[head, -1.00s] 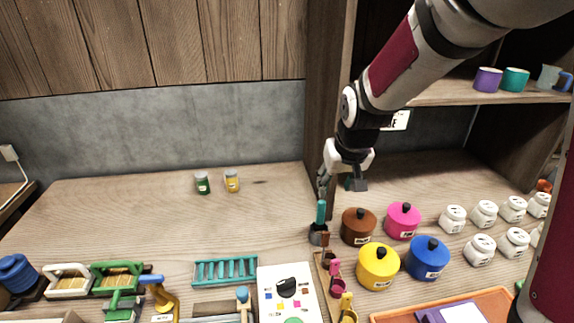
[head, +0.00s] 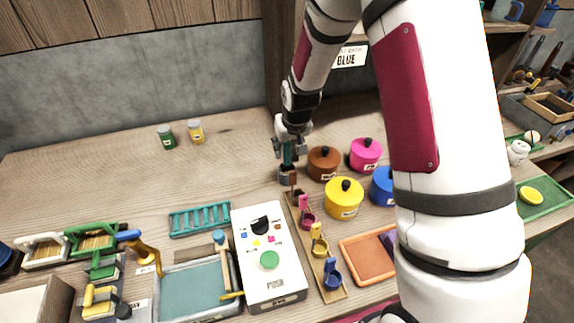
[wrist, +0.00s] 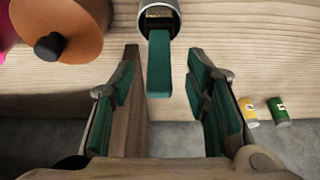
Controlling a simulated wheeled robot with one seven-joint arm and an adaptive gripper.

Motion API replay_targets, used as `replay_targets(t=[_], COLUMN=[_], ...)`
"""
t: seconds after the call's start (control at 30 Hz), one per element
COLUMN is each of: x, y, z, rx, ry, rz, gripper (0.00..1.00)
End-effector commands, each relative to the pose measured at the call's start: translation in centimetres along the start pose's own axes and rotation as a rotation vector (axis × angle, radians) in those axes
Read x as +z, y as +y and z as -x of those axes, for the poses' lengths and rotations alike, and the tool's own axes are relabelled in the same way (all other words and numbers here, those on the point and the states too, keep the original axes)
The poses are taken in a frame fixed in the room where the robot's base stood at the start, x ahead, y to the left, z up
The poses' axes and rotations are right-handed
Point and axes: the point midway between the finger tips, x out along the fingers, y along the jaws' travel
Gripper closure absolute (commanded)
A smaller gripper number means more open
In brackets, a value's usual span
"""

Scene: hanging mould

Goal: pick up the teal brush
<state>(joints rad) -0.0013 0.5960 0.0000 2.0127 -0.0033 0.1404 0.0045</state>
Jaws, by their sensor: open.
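The teal brush (head: 288,154) stands upright with its handle up in a small holder cup (head: 287,178) at the back of the workbench. In the wrist view, the flat teal handle (wrist: 159,68) rises out of the round metal-rimmed cup (wrist: 158,10). My gripper (head: 290,147) is open at the brush. In the wrist view its two green-padded fingers (wrist: 164,62) stand on either side of the handle, with a gap on both sides. The bristle end is hidden inside the cup.
A brown pot (head: 323,163), a pink pot (head: 365,153) and a yellow pot (head: 343,198) stand to the right. A rack of coloured scoops (head: 318,245) and a white panel (head: 268,262) lie in front. Two small jars (head: 195,131) stand back left, with clear bench around them.

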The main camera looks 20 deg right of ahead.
Motion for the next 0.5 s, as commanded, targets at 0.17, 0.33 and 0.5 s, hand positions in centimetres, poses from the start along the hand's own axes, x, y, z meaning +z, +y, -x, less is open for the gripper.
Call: replay_targets(t=[0.17, 0.33, 0.5], x=[-0.1, -0.4, -0.5], y=[0.0, 0.1, 0.1], z=[-1.4, -3.7, -5.1], rx=[0.0, 0.0, 0.0], ry=[-0.002, -0.003, 0.0], rz=[0.0, 0.0, 0.0], gripper=[0.57, 0.57, 0.57])
